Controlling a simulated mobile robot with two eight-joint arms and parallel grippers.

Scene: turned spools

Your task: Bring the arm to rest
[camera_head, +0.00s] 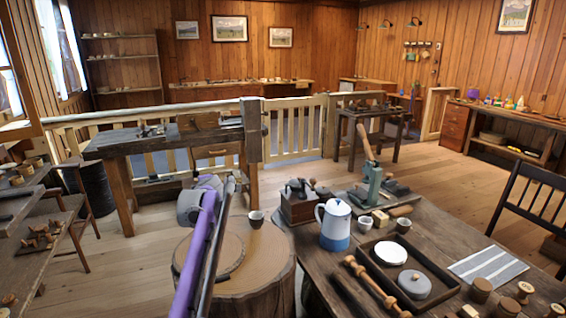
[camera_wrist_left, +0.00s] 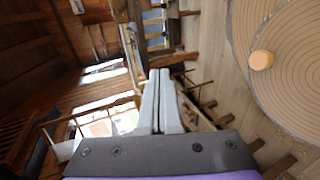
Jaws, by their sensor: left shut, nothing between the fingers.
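My left arm (camera_head: 203,235), purple and grey, rises over the round wooden stump (camera_head: 268,270) in the head view. Its fingers cannot be made out there. In the left wrist view my left gripper (camera_wrist_left: 159,76) has its two grey fingers together with nothing between them. It points out over the room, apart from the stump, whose ringed top (camera_wrist_left: 287,88) lies to the right. My right gripper is in neither view.
At right, a table (camera_head: 325,272) holds a blue-and-white jug (camera_head: 334,225), a tray (camera_head: 440,294) and several turned pieces. A workbench (camera_head: 160,143) stands behind the stump at left. Bare floor (camera_head: 430,185) lies behind the table.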

